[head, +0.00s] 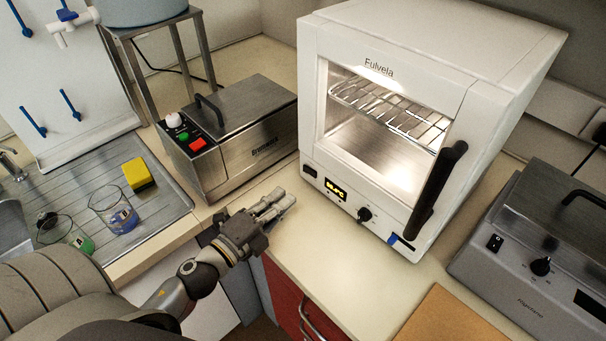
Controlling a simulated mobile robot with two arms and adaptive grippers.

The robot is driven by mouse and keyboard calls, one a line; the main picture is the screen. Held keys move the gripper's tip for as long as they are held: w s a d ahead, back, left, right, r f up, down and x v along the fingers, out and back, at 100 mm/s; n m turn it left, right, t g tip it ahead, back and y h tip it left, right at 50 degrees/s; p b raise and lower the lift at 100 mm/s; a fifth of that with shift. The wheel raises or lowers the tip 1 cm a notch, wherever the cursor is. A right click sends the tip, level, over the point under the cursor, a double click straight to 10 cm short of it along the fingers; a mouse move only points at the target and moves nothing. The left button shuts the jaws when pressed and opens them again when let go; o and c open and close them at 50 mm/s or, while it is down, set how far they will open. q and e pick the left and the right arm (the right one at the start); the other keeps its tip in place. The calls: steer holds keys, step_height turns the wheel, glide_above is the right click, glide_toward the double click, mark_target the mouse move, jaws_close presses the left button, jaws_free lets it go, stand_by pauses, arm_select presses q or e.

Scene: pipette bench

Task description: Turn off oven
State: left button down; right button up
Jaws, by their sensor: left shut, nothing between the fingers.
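The oven (480,100) is a white box with a glass door and a black bar handle (436,190), standing on the bench in the head view. Its inside is lit and holds a wire rack (390,110). The front panel below the door has a lit yellow display (335,189), a black knob (364,214) and a blue item (393,239) near the right end. The door looks closed. My left gripper (286,198) is shut and empty, left of the panel and apart from the oven. My right gripper is not in view.
A steel bath (240,150) with green and red buttons stands left of the oven. Two beakers (114,208) and a yellow sponge (137,174) are on the drainer at left. A grey device (530,260) stands at right. The bench front (335,270) is clear before the oven.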

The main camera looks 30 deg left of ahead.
mark_target(311, 173)
arm_select(q)
steer(key=p+x, duration=0.2)
steer(key=x, duration=0.4)
steer(key=shift+w+r, duration=0.1)
steer(key=shift+w, duration=0.1)
steer(key=shift+w+d, duration=0.2)
steer(key=shift+w, duration=0.5)
